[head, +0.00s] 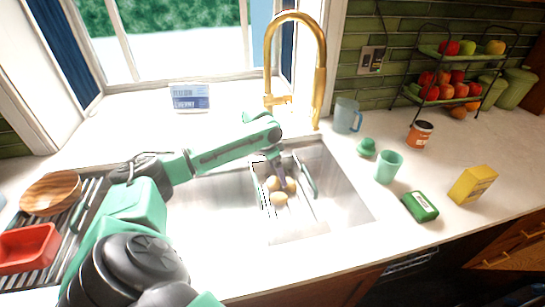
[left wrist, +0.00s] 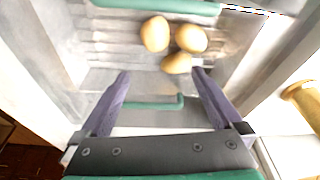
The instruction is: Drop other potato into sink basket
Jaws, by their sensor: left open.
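Three potatoes lie close together in the sink basket; in the head view they include a front potato (head: 279,199). In the left wrist view they are a left potato (left wrist: 155,33), a right potato (left wrist: 191,38) and a lower potato (left wrist: 176,63). The basket, with green handles (head: 306,176), sits in the sink's right part; its green bars (left wrist: 158,105) show in the left wrist view. My left gripper (head: 277,168) is above the basket, also seen in the left wrist view (left wrist: 162,78). Its purple fingers are apart with nothing between them. My right gripper is not in view.
The gold faucet (head: 318,85) stands behind the sink. A red tray (head: 27,248) and wooden bowl (head: 50,193) are left.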

